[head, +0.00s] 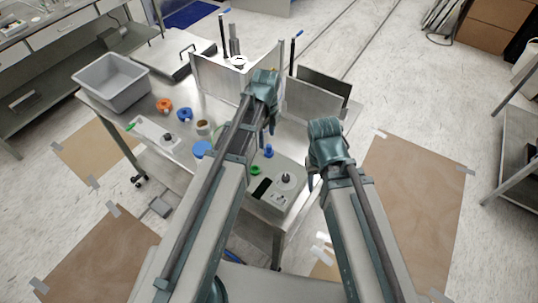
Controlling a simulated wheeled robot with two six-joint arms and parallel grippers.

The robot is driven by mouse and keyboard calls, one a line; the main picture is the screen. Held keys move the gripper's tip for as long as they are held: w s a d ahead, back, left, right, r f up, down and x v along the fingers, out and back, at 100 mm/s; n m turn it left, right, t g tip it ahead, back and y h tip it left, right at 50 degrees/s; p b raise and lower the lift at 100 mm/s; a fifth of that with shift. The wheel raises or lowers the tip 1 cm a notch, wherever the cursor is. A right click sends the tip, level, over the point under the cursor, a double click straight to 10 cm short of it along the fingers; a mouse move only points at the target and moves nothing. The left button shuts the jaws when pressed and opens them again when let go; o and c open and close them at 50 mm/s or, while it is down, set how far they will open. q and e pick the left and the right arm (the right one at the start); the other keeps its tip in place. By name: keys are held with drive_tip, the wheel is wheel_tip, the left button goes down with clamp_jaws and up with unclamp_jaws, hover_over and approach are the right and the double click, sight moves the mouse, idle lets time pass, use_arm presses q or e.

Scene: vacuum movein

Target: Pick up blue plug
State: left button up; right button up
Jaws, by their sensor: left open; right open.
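My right gripper (311,178) is open and empty, to the right of the plug and near the cart's right edge. Other blue pieces are a flat blue disc (202,148) and a blue clamp-like piece (185,115) to the left.
A grey bin (111,81) sits at the cart's left end, near an orange piece (164,105). Metal upright panels (311,101) stand behind my grippers. The grey plate has a black-topped knob (286,179). My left arm hides part of the cart's middle.

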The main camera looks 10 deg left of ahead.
sight(269, 145)
use_arm(q)
drive_tip(key=shift+d+f+b, duration=0.2)
drive_tip(key=shift+f+b, duration=1.1)
drive_tip(key=shift+f, duration=0.1)
drive_tip(key=shift+d+f+b, duration=0.2)
drive_tip(key=shift+f+b, duration=1.1)
drive_tip(key=shift+f, duration=0.05)
drive_tip(key=shift+r, duration=0.1)
clamp_jaws()
